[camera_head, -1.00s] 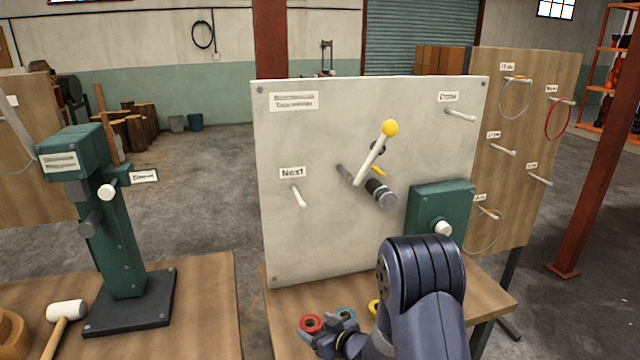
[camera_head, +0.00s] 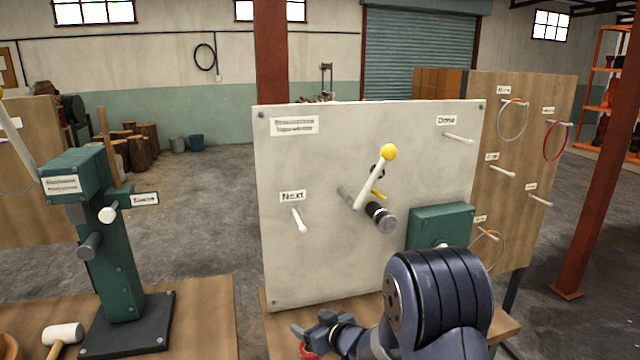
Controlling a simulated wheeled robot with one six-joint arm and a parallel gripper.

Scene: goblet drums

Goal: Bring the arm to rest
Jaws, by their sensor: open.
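My gripper (camera_head: 308,338) is at the bottom of the view, low in front of the white upright board. Its fingers point left and look apart. A red ring (camera_head: 307,352) shows just below the fingers; I cannot tell whether they touch it. My dark arm covers the lower right part of the board and part of the bench. The board (camera_head: 330,240) carries a lever with a yellow knob (camera_head: 388,152), a dark cylinder (camera_head: 381,217) and white pegs, one under a "Next" label.
A green box (camera_head: 440,226) is fixed at the board's lower right, partly behind my arm. A green stand (camera_head: 115,245) and a mallet (camera_head: 62,335) are on the left bench. A wooden board (camera_head: 520,220) with rings on pegs stands at right. A red post (camera_head: 600,160) rises beyond it.

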